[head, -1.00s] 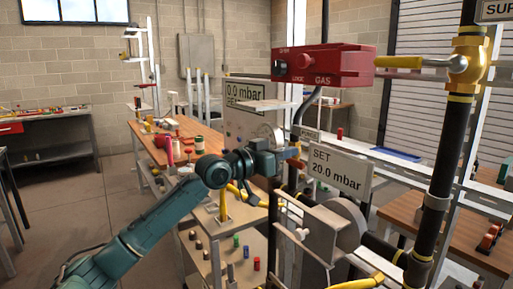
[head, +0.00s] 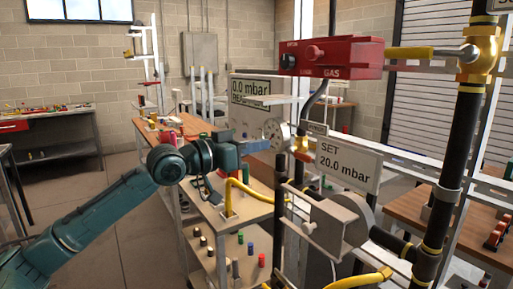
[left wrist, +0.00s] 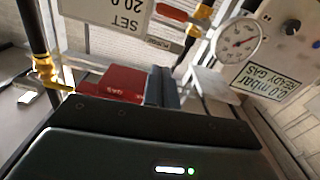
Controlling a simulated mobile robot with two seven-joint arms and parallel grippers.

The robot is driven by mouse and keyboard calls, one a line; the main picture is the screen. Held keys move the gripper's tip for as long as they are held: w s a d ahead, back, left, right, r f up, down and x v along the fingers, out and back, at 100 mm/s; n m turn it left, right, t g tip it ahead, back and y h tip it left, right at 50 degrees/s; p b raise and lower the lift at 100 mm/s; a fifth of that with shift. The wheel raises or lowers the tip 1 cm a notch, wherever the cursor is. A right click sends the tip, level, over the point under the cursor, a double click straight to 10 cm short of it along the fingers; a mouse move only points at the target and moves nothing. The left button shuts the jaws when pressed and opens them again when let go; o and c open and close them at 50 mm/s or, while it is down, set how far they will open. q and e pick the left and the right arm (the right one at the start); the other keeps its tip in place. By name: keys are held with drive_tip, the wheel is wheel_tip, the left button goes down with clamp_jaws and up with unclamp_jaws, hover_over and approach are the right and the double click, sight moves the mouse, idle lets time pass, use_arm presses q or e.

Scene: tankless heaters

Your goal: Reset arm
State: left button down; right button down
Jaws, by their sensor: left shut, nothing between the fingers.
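My left arm is teal and comes in from the left in the head view. My left gripper (head: 262,146) is held in the air near a round gauge and is empty. In the left wrist view its dark fingers (left wrist: 164,88) are together with nothing between them. The round gauge (head: 278,133) also shows in the left wrist view (left wrist: 238,42). The red gas box (head: 331,58) is above and to the right of the gripper, and shows beyond the fingers in the left wrist view (left wrist: 110,83). My right gripper is not in view.
The sign reading SET 20.0 mbar (head: 347,164) and black pipe (head: 451,165) stand to the right. A grey panel shows 0.0 mbar (head: 251,91). A yellow hose (head: 250,190) curves below the gripper. A wooden bench (head: 180,125) is behind the arm. Open floor lies at left.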

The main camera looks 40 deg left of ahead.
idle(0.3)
use_arm(q)
drive_tip(key=s+d+f+g+y+p, duration=0.1)
drive_tip(key=s+d+f, duration=0.15)
drive_tip(key=f, duration=0.65)
drive_tip(key=s+d+f+g+p, duration=0.1)
drive_tip(key=d+f, duration=0.2)
drive_tip(key=f, duration=0.7)
drive_tip(key=s+d+f+g+y+p, duration=0.1)
drive_tip(key=d+f, duration=0.2)
drive_tip(key=f, duration=0.6)
drive_tip(key=s+d+f+g+p, duration=0.1)
drive_tip(key=s+d+f, duration=0.5)
drive_tip(key=s, duration=0.3)
drive_tip(key=s+d+f+g+y+p, duration=0.1)
drive_tip(key=s+d+f+g, duration=0.1)
drive_tip(key=s+d+f, duration=0.4)
drive_tip(key=s+f, duration=0.2)
drive_tip(key=s, duration=0.1)
drive_tip(key=shift+n+p, duration=0.3)
drive_tip(key=shift+p, duration=0.05)
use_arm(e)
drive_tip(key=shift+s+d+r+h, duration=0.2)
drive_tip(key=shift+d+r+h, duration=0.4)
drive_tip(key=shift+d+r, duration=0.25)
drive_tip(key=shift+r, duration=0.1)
